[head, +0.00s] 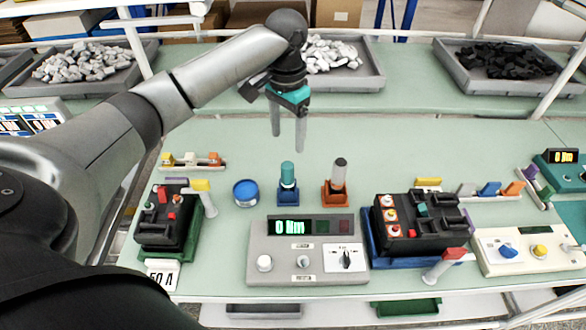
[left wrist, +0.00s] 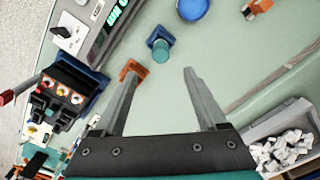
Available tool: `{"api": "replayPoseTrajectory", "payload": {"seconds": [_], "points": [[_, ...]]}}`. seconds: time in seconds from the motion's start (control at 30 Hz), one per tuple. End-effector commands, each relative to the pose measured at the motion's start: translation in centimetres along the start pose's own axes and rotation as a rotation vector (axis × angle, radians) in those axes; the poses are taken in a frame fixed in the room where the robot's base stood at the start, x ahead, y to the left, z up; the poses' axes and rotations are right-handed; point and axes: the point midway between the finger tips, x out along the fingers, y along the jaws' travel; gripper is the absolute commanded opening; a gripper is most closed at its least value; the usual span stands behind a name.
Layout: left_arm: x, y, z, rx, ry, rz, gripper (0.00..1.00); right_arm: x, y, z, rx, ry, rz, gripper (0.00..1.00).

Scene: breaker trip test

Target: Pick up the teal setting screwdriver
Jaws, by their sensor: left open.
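The teal setting screwdriver (head: 288,174) stands upright in a blue holder (head: 288,195) on the green bench. It also shows in the left wrist view (left wrist: 160,52), seen from above, just beyond the fingertips. My left gripper (head: 288,138) is open and empty, pointing down above and behind the screwdriver in the head view. Its fingers show spread apart in the left wrist view (left wrist: 160,72), with the teal handle lying between their lines and not touched. My right gripper is not in view.
A grey-handled screwdriver (head: 340,174) stands in an orange holder (head: 336,198) close on the right. A blue round tub (head: 245,193) is on the left. The torque tester (head: 300,262) sits in front, between two black breakers (head: 168,218) (head: 425,228). Part bins (head: 372,75) line the back shelf.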

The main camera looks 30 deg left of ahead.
Motion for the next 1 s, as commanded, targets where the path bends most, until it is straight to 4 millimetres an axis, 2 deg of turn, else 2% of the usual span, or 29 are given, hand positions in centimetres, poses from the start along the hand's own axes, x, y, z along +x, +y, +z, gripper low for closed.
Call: {"api": "replayPoseTrajectory", "payload": {"seconds": [0.1, 0.23, 0.4, 0.63, 0.8, 1.0], "points": [[3.0, 0.1, 0.1, 0.000, -0.006, 0.002, 0.74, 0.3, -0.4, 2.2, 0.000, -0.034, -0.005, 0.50], [5.7, 0.1, 0.1, 0.001, -0.004, 0.001, 0.74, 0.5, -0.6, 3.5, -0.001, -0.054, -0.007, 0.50], [7.8, 0.1, 0.0, 0.002, -0.001, 0.000, 0.74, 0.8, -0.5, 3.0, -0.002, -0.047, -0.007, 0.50], [9.6, -0.1, 0.0, 0.001, -0.002, 0.000, 0.74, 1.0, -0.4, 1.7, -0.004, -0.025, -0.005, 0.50], [12.2, -0.2, 0.0, 0.002, -0.002, 0.001, 0.74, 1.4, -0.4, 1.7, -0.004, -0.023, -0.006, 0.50], [13.6, -0.2, 0.0, 0.003, 0.000, -0.001, 0.74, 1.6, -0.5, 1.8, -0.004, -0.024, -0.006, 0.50]]}}
